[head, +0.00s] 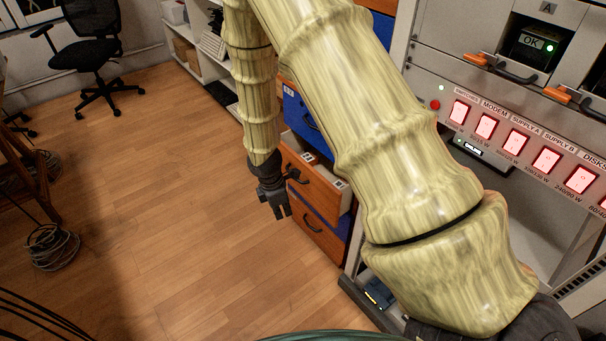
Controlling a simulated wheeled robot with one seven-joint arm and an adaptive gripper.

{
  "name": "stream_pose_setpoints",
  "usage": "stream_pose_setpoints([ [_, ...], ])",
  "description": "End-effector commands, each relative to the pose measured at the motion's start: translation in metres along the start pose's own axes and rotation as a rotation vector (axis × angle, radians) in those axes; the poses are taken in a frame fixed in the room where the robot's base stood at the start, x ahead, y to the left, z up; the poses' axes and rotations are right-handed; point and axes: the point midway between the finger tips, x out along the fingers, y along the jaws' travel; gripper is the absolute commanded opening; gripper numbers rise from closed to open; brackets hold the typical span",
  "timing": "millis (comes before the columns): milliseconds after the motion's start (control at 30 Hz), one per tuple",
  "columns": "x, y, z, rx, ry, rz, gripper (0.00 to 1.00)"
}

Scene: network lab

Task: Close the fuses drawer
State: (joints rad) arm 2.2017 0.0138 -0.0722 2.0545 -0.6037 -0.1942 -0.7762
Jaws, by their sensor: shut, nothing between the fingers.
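A drawer (318,189) with an orange front is pulled out of the drawer unit in the head view's centre. Small pale items show inside it; I cannot read a label that says fuses. Its dark handle shows just right of my gripper. My gripper (283,213) is shut and empty, pointing down at the left side of the drawer front. I cannot tell whether it touches the front or the handle. My arm hides part of the drawer unit.
A blue drawer (300,118) is above and another orange drawer (320,228) below. A rack with lit red switches (515,140) stands at right. A black chair (88,50) and a cable coil (52,248) are at left. The wooden floor (165,190) between is clear.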

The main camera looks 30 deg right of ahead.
Motion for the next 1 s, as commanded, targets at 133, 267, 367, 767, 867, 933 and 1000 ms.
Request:
stream_pose_setpoints([
  [133, -0.053, 0.058, 0.027, -0.190, -0.113, 0.050, 0.00],
  [267, -0.083, 0.084, 0.043, -0.284, -0.184, 0.065, 0.00],
  [367, -0.094, 0.093, 0.049, -0.316, -0.211, 0.069, 0.00],
  [767, -0.051, 0.099, 0.060, -0.326, -0.218, 0.068, 0.00],
  [867, -0.036, 0.100, 0.063, -0.325, -0.218, 0.067, 0.00],
  [933, -0.024, 0.102, 0.065, -0.326, -0.217, 0.067, 0.00],
  [1000, -0.014, 0.103, 0.067, -0.325, -0.218, 0.068, 0.00],
])
